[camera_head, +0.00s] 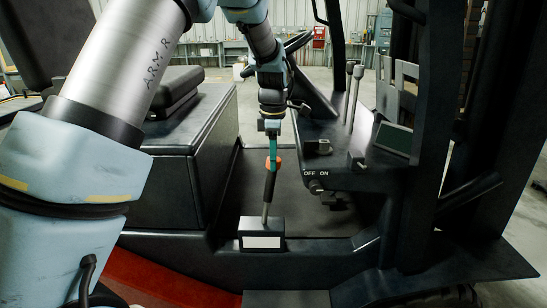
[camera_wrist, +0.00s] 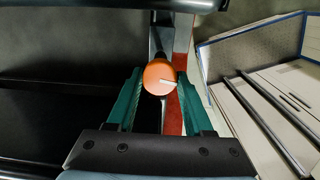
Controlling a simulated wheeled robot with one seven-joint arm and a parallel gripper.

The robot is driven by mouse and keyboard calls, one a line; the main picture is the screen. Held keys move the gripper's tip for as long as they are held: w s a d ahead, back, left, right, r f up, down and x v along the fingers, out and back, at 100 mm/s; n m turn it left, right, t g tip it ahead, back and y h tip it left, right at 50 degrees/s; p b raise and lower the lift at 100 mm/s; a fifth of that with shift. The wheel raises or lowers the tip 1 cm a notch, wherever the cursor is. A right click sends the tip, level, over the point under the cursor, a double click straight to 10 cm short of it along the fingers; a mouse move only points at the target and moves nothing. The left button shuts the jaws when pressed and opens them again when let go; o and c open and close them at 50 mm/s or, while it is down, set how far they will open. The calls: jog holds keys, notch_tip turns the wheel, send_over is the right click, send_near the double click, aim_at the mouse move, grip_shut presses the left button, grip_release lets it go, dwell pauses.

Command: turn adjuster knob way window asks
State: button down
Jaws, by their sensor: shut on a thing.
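The orange adjuster knob (camera_wrist: 159,76) sits between the teal fingers of my gripper (camera_wrist: 160,80) in the wrist view. A short white mark lies on the right part of its face. In the head view the knob (camera_head: 278,163) caps a dark lever (camera_head: 269,188). The lever rises, slightly tilted, from a small dark box on the vehicle floor. A white window (camera_head: 262,242) is on the front of that box, and I cannot read anything in it. My gripper (camera_head: 273,155) is shut on the knob from above and partly hides it.
A dark seat (camera_head: 177,92) and its housing (camera_head: 175,175) stand left of the lever. A console with an OFF/ON switch (camera_head: 316,186) and tall levers (camera_head: 352,90) stands close on the right. The floor plate (camera_head: 305,210) between them is clear.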

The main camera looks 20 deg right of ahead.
jog(key=shift+m+p, duration=0.3)
jog(key=shift+m, duration=0.1)
jog(key=m+p, duration=0.1)
jog(key=m, duration=0.2)
jog(key=shift+r+m+g+p, duration=0.1)
jog(key=shift+m+g+p, duration=0.2)
jog(key=shift+m+p, duration=0.1)
jog(key=m+p, duration=0.1)
jog(key=m, duration=0.4)
jog(key=shift+d+y+p, duration=0.15)
jog(key=shift+y+p, duration=0.15)
jog(key=shift+y, duration=0.1)
jog(key=shift+m, duration=0.3)
jog(key=shift+c, duration=1.4)
grip_release()
jog(key=shift+w, duration=0.1)
